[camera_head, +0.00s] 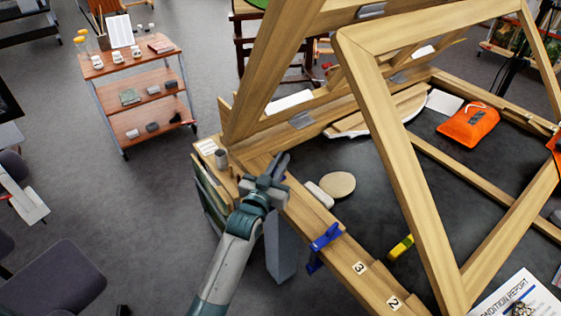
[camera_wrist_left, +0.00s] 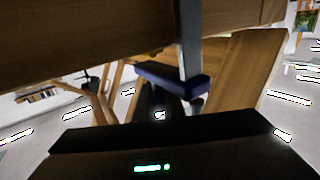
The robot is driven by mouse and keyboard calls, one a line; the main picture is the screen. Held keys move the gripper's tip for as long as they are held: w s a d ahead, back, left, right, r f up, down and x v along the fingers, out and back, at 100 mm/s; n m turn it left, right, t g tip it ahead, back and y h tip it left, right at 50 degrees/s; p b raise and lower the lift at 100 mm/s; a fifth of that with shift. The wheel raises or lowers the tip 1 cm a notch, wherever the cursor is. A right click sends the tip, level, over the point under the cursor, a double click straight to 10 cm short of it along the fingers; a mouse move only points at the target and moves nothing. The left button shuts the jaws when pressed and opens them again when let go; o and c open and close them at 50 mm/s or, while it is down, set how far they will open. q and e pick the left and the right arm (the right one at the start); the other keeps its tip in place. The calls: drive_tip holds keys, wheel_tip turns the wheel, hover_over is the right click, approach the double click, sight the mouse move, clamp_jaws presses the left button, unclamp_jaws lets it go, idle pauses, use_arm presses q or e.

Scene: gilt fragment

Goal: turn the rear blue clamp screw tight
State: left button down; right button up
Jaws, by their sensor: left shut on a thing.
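My left gripper (camera_head: 274,172) is at the near wooden rail, at its rear end, and is shut on the rear blue clamp's screw. The grip itself is hidden in the head view, where only a bit of blue shows beside the fingers. In the left wrist view, the rear blue clamp (camera_wrist_left: 170,80) shows close up as a blue arm with a grey metal bar, under a wooden beam. Its screw is mostly hidden between the dark fingers. Another blue clamp (camera_head: 325,238) sits on the same rail, nearer to me. My right gripper is not in view.
A large wooden frame (camera_head: 395,170) leans over the dark table surface. A grey cup (camera_head: 221,158), a round tan disc (camera_head: 338,184), a yellow object (camera_head: 401,247) and an orange pouch (camera_head: 468,124) lie around.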

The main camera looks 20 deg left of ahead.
use_arm(q)
drive_tip(key=shift+r+m+h, duration=0.1)
drive_tip(key=shift+m+h, duration=0.3)
drive_tip(key=shift+h, duration=0.2)
drive_tip(key=shift+d, duration=0.15)
drive_tip(key=shift+d+m+g+h, duration=0.15)
drive_tip(key=shift+m+g+h, duration=0.15)
drive_tip(key=shift+m+h, duration=0.6)
drive_tip(key=shift+s+d+m+g+h+b, duration=0.1)
drive_tip(key=shift+d+m+g+h+b, duration=0.1)
drive_tip(key=shift+m+g+h+b, duration=0.55)
drive_tip(key=shift+s+d+m+g+h+b, duration=0.1)
drive_tip(key=shift+d+m+h+b, duration=0.15)
drive_tip(key=shift+h, duration=0.9)
drive_tip(key=c, duration=1.9)
unclamp_jaws()
drive_tip(key=shift+o, duration=0.2)
